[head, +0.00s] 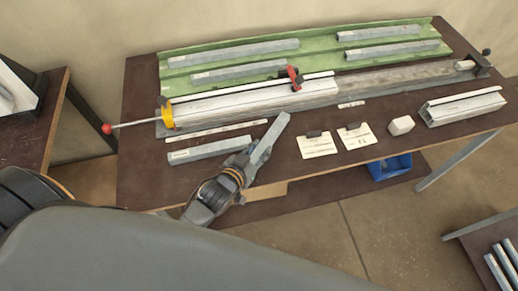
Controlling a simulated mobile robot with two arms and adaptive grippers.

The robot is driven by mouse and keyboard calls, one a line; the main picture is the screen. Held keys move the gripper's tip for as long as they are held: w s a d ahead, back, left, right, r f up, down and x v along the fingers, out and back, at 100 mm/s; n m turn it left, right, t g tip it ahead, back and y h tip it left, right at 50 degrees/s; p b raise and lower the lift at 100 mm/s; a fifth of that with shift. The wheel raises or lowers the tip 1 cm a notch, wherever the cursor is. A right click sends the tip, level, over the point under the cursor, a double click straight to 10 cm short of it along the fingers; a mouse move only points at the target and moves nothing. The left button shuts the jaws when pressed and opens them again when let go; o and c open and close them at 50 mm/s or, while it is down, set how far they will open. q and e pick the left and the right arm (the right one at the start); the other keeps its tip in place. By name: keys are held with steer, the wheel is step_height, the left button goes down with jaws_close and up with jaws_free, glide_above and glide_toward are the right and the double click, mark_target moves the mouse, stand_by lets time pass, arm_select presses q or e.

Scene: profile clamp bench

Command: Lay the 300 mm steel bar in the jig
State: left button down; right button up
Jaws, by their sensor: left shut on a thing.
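My left gripper (243,171) is over the front of the bench, shut on a grey steel bar (269,138). The bar points away from me and to the right, toward the jig; its near end is hidden in the fingers. The jig (405,78) is a long grey bed across the bench. It has a yellow clamp (167,113) with a red-knobbed rod at its left, a red piece (295,78) near the middle and a black-knobbed stop (481,64) at its right. A pale profile lies along its left half. Another steel bar (210,150) lies left of my gripper. My right gripper is not in view.
A green tray (310,52) with several bars stands behind the jig. Two cards (318,145) (355,138), a white block (401,125) and a slotted profile (462,108) lie right of my gripper. A blue bin (390,168) is below the bench edge.

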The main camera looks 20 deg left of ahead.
arm_select(q)
steer(key=c, duration=1.5)
jaws_free()
steer(key=shift+f, duration=0.2)
steer(key=shift+o, duration=0.8)
steer(key=shift+r, duration=0.1)
